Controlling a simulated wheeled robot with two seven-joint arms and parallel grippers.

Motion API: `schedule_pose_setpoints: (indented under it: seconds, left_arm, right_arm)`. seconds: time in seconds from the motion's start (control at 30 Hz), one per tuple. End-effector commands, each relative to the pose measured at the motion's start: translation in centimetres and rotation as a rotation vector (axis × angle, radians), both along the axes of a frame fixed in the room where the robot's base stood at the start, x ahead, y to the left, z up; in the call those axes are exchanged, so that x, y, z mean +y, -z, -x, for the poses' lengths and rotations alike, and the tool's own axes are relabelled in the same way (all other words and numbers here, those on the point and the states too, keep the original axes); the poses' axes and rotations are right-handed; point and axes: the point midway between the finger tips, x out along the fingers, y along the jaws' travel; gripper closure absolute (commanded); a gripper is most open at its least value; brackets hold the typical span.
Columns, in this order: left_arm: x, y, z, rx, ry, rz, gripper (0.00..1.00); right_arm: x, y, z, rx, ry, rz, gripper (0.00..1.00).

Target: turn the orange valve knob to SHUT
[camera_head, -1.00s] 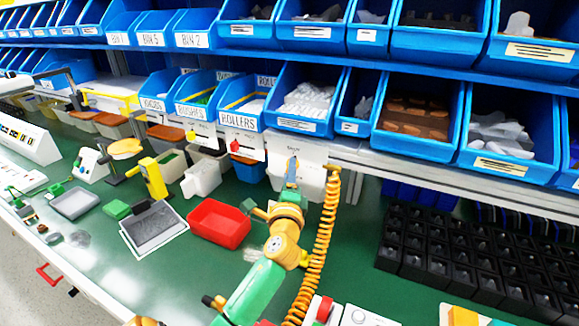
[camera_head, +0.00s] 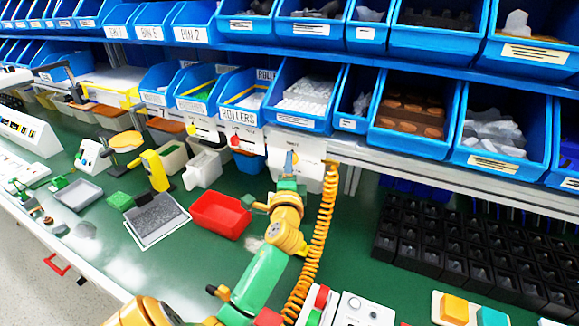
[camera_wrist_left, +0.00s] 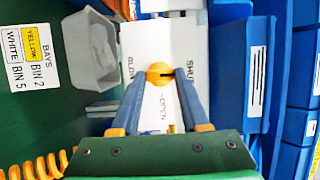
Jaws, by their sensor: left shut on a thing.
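The orange valve knob (camera_wrist_left: 160,73) is on a white panel (camera_wrist_left: 145,40) in the left wrist view. Its labels read BLOW on the left, OPEN below and SHUT on the right. A short dark mark on the knob lies on its right side, toward SHUT. My left gripper (camera_wrist_left: 161,80) is shut on the knob, one blue-grey finger on each side. In the head view my left gripper (camera_head: 290,162) reaches the white panel (camera_head: 312,150) under the lower shelf, and the knob is mostly hidden there. My right gripper is not in view.
Blue bins (camera_head: 303,98) fill the shelves above the panel. A coiled orange hose (camera_head: 321,235) hangs just right of my left arm. A red tray (camera_head: 221,215) sits to its left, and black bins (camera_head: 440,245) stand to the right.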

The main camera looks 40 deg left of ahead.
Motion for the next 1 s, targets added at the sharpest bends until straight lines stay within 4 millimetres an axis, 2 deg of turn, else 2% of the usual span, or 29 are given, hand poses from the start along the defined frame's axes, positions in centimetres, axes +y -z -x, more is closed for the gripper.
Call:
schedule_pose_setpoints:
  seconds: [0.07,0.1,0.2,0.53,0.8,1.0]
  left_arm:
    - [0.0,0.1,0.0,0.0,0.0,0.004,1.0]
    - [0.0,0.1,0.0,0.0,0.0,0.004,0.52]
    - [0.0,0.1,0.0,0.0,0.0,0.003,0.25]
    - [-0.3,0.1,0.3,-0.001,0.001,0.001,0.25]
    - [-3.7,0.3,4.4,0.0,0.002,0.004,0.25]
    - [-4.6,0.1,5.5,0.001,0.0,0.002,0.25]
  right_arm:
    - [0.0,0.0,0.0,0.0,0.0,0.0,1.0]
    - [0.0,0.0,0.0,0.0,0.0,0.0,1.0]
    - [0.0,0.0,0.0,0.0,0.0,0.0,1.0]
    - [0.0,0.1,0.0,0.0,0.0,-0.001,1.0]
    - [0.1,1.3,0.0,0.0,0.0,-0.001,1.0]
    - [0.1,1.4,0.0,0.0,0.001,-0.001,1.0]
